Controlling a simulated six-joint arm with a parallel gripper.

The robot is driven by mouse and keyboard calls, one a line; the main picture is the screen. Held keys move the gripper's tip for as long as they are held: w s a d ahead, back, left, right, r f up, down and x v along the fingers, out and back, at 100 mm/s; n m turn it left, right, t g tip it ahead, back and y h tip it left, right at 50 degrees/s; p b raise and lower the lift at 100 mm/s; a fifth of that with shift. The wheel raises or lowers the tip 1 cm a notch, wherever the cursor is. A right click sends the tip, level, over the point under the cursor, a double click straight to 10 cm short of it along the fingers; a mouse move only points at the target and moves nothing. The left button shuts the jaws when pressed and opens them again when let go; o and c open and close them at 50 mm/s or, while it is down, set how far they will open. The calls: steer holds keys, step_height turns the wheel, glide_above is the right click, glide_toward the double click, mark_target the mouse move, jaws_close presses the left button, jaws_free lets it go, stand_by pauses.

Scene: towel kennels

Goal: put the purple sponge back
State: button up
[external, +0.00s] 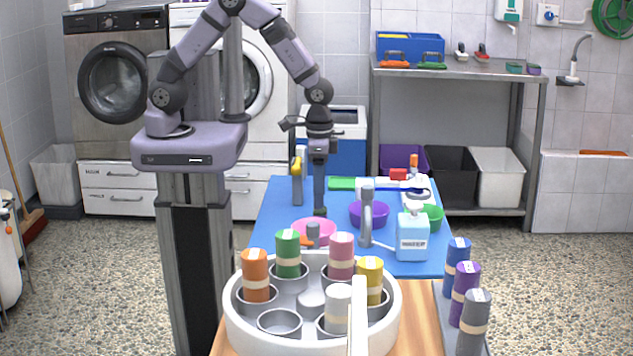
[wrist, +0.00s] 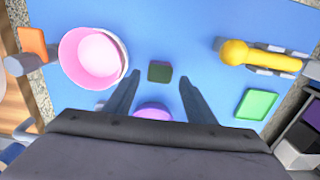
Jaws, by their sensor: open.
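My gripper (external: 319,205) points straight down over the blue table, just beyond the pink bowl. In the wrist view my gripper (wrist: 158,92) is open, with nothing between its fingers. A small block with a dark green top (wrist: 159,71) lies on the table just ahead of the fingertips, lined up with the gap between them. It may be the sponge with a scouring face up; no purple shows on it clearly. A small purple piece (external: 534,69) lies on the metal shelf beside a green one (external: 514,67).
The pink bowl (external: 313,230) and purple bowl (external: 369,214) stand close to my gripper. A soap bottle (external: 411,238) and a round holder of rolled towels (external: 240,315) are nearer the camera.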

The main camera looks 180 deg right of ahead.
step_height(320, 180, up, 9)
steer(key=b, duration=0.1)
steer(key=shift+f, duration=0.15)
steer(key=shift+w, duration=0.1)
steer(key=w+d+m, duration=0.8)
steer(key=w+d, duration=0.6)
steer(key=w, duration=0.4)
steer(key=d+f+m, duration=0.1)
steer(key=d+m, duration=0.9)
steer(key=d, duration=1.4)
steer(key=shift+w+d+f, duration=0.25)
steer(key=shift+w+f, duration=0.05)
steer(key=shift+w, duration=0.1)
steer(key=shift+c, duration=0.3)
